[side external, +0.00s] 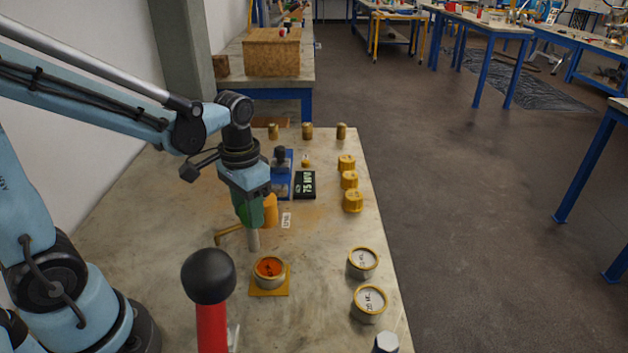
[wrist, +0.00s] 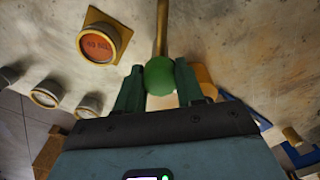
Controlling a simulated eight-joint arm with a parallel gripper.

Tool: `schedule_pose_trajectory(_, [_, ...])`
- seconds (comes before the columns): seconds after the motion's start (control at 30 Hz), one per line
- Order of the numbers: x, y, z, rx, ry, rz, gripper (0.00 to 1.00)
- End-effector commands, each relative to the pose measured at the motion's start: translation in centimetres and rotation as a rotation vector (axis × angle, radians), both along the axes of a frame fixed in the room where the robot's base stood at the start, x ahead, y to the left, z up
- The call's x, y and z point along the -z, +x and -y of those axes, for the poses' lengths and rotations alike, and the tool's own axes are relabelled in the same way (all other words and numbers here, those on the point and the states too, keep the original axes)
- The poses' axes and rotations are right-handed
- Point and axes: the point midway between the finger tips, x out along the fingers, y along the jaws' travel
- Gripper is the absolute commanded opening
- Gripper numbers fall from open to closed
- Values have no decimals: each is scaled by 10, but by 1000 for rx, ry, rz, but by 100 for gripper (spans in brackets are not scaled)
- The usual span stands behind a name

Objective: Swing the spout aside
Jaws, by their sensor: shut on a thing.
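The spout shows as a thin brass-coloured pipe (side external: 229,232) low over the table, running left from beneath my gripper (side external: 250,222). In the wrist view the pipe (wrist: 162,28) runs up from a round green knob (wrist: 160,77). My gripper (wrist: 159,74) is shut on this knob, with one green finger on each side. A short grey post (side external: 253,241) shows just below the fingers in the side view; how it joins the pipe is hidden. An orange cylinder (side external: 271,210) stands close behind the fingers. A labelled cup with an orange top (side external: 269,267) sits on a yellow square plate (side external: 283,291).
Two white-topped round tins (side external: 362,262) (side external: 369,302) stand at the right edge. Several yellow caps (side external: 349,180) line that edge farther back. A black display reading 75 (side external: 305,185) sits beside a blue stand (side external: 281,186). A black-knobbed red lever (side external: 210,322) stands in front.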

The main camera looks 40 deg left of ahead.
Motion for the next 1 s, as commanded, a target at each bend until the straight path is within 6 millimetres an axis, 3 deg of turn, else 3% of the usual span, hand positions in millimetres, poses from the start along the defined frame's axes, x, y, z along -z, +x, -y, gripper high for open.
schedule_pose_trajectory(0.13, [0,0,0,4,0,-1,0])
schedule_pose_trajectory(0.17, [0,0,0,4,0,-1,42])
schedule_pose_trajectory(0.3, [0,0,0,2,0,-1,63])
schedule_pose_trajectory(0.67, [-3,0,0,1,0,0,63])
schedule_pose_trajectory(1.0, [-41,0,0,1,0,0,63])
